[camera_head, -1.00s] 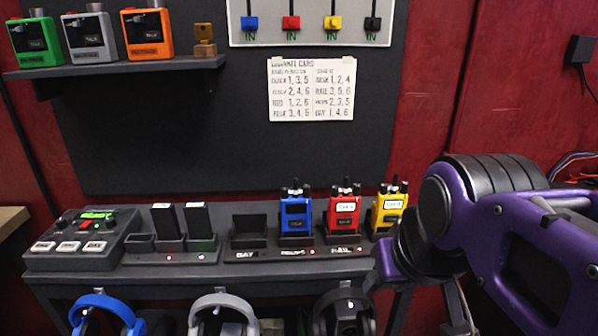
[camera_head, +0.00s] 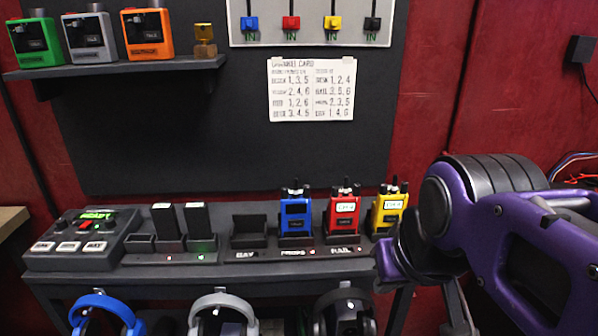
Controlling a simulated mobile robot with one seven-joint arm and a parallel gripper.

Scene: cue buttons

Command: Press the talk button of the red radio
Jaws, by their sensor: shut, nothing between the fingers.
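The red radio (camera_head: 342,215) stands upright in a charging dock on the dark shelf, between the blue radio (camera_head: 295,215) and the yellow radio (camera_head: 388,213). A small white screen shows on its front. Its talk button is too small to make out. My purple and black arm reaches in from the right, with its wrist beside the yellow radio. My gripper's fingertips are not visible in this view, so I cannot see them against the radio.
An empty dock (camera_head: 249,228) sits left of the blue radio. A control box (camera_head: 84,237) and battery charger (camera_head: 170,258) stand further left. Headphones (camera_head: 222,302) hang below. A paper card (camera_head: 311,89) is on the dark board above.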

